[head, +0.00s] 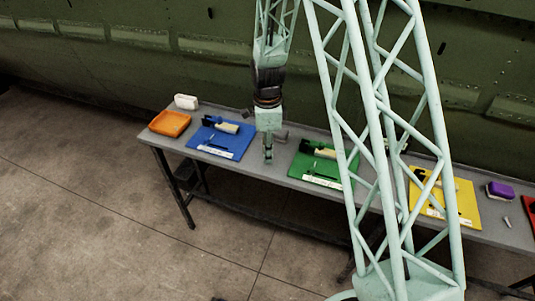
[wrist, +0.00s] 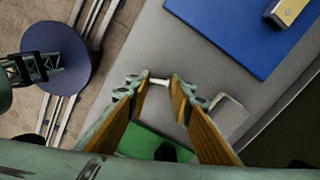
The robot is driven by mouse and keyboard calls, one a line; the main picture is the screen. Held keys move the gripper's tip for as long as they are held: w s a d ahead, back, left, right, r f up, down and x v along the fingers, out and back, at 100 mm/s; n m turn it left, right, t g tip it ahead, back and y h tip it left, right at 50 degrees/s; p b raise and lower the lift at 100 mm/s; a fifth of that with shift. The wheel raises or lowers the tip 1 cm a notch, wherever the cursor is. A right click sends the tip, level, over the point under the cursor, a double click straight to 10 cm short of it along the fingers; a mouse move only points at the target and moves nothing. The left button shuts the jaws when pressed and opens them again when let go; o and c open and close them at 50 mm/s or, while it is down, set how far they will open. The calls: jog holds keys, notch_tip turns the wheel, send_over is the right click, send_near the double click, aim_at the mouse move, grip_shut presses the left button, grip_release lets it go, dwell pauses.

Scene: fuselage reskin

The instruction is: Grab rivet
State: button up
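My gripper (head: 268,157) points down over the grey table, in the gap between the blue mat and the green mat. In the wrist view its two fingers (wrist: 159,88) stand apart at the tips. A small pale rivet-like piece (wrist: 159,82) lies crosswise between the fingertips and spans most of the gap. I cannot tell whether the fingers grip it or it lies on the table beneath them. In the head view this piece is too small to make out. Another small light grey piece (head: 507,222), perhaps a rivet, is on the table at the far right.
The table (head: 268,177) holds a blue mat (head: 232,152), a green mat (head: 308,172) and a yellow mat (head: 464,203) with tools. The green fuselage wall (head: 130,75) rises behind.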

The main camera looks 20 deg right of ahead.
jog(key=shift+r, duration=1.6)
jog(key=s+a, duration=0.3)
jog(key=s, duration=0.4)
jog(key=s+a+r, duration=0.1)
jog(key=s+a, duration=0.3)
jog(key=s, duration=0.3)
jog(key=shift+s+r, duration=0.2)
jog(key=shift+r, duration=0.05)
jog(key=shift+w, duration=0.1)
